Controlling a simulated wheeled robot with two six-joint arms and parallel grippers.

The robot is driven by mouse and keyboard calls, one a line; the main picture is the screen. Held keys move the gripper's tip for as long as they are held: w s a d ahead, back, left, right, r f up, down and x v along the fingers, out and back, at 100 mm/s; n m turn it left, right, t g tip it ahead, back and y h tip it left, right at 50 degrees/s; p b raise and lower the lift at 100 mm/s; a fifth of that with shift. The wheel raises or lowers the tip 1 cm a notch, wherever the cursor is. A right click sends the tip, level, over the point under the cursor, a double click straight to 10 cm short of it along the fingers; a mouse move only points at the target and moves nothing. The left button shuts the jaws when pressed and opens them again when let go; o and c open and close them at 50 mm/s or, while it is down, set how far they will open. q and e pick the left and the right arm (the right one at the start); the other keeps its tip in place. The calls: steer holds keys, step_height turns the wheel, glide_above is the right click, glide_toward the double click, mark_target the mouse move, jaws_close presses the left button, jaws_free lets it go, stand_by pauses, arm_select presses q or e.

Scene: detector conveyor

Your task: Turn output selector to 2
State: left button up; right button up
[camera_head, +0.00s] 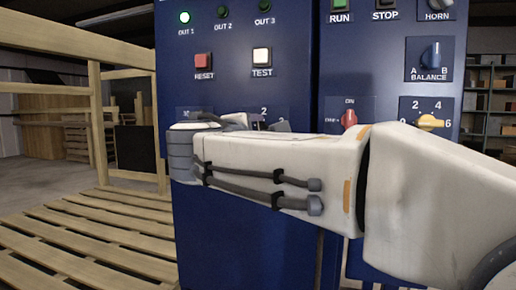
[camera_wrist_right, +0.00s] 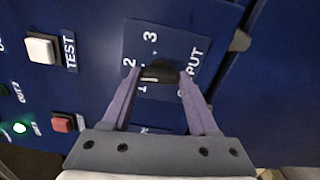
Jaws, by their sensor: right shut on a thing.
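The output selector (camera_wrist_right: 158,74) is a dark knob on a blue plate marked 1, 2 and 3. In the right wrist view my right gripper (camera_wrist_right: 159,75) is shut on it, one finger on each side. The exact pointing direction of the knob is hard to tell. In the head view the forearm and wrist of my right arm cover the knob; only the top of its plate (camera_head: 263,111) with the 2 shows. The OUT 1 lamp (camera_head: 185,17) glows green; the OUT 2 lamp (camera_head: 222,11) and OUT 3 lamp (camera_head: 264,5) are dark. My left gripper is not in view.
Above the selector are the red RESET button (camera_head: 203,61) and white TEST button (camera_head: 262,55). To the right are the BALANCE knob (camera_head: 431,54), a red switch (camera_head: 349,118) and a yellow dial (camera_head: 430,121). A wooden pallet (camera_head: 90,235) lies at the left.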

steer(key=shift+m+b, duration=0.6)
steer(key=shift+m, duration=0.2)
steer(key=shift+d, duration=0.1)
steer(key=o, duration=1.4)
steer(key=p+v, duration=0.2)
steer(key=v, duration=0.8)
steer(key=shift+s, duration=0.25)
